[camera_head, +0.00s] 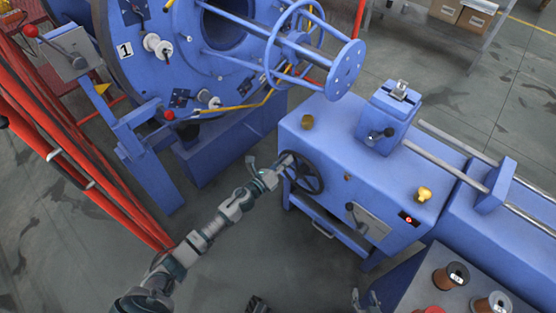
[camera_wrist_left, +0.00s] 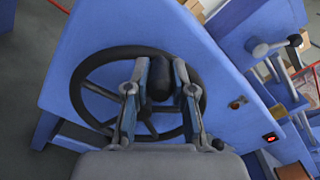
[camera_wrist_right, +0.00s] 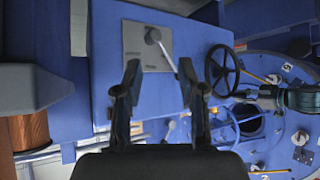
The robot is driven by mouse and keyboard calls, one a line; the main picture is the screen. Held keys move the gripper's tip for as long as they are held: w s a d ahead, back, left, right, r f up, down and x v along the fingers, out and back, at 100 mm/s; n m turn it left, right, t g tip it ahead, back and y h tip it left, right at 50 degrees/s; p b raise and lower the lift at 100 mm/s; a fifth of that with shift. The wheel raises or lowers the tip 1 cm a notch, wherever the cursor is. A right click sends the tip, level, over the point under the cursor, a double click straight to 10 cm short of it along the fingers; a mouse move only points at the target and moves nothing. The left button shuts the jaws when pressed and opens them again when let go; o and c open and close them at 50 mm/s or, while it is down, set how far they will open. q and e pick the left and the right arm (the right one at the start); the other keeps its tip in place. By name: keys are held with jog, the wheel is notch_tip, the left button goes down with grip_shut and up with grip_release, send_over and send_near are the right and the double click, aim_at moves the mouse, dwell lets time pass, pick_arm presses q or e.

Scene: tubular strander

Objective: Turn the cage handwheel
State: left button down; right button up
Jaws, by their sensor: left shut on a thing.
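The black spoked handwheel (camera_head: 318,184) is on the end face of the blue machine housing in the head view. It fills the middle of the left wrist view (camera_wrist_left: 77,82) and shows at the right in the right wrist view (camera_wrist_right: 238,72). My left gripper (camera_head: 281,165) is at the wheel, with its fingers on either side of the black handle knob (camera_wrist_left: 160,78), shut on it. The knob sits at the upper part of the wheel in the left wrist view. My right gripper (camera_wrist_right: 158,72) is open and empty, apart from the wheel, facing the housing front.
A grey plate with a lever (camera_head: 368,222) is on the housing front, right of the wheel. The large blue cage disc (camera_head: 170,75) stands behind. Red bars (camera_head: 75,165) run along the left. Spools (camera_head: 450,276) stand on a table at the lower right.

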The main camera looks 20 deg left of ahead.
pick_arm(q)
jog(key=shift+s+d+f+m+p, duration=0.1)
jog(key=shift+s+d+m+p, duration=0.25)
jog(key=shift+d+m, duration=0.7)
jog(key=shift+s+d+m+p, duration=0.1)
jog(key=shift+s+d+m, duration=0.45)
jog(key=shift+d+m, duration=0.5)
pick_arm(e)
jog(key=shift+s+d+f+g+h, duration=0.1)
jog(key=shift+s+d+f+g, duration=0.1)
jog(key=shift+s+f+g, duration=0.25)
jog(key=shift+s+d+f+g+h, duration=0.1)
jog(key=shift+s+d+g, duration=0.2)
jog(key=shift+s, duration=0.3)
jog(key=shift+s+d+f+g+h, duration=0.15)
jog(key=shift+s+f+g, duration=0.2)
jog(key=shift+s, duration=0.2)
pick_arm(q)
jog(key=shift+a, duration=0.1)
jog(key=c, duration=1.1)
grip_release()
jog(key=shift+o, duration=0.6)
jog(key=shift+w, duration=0.1)
jog(key=shift+a, duration=0.15)
pick_arm(e)
jog(key=shift+w, duration=0.1)
pick_arm(q)
jog(key=shift+r, duration=0.2)
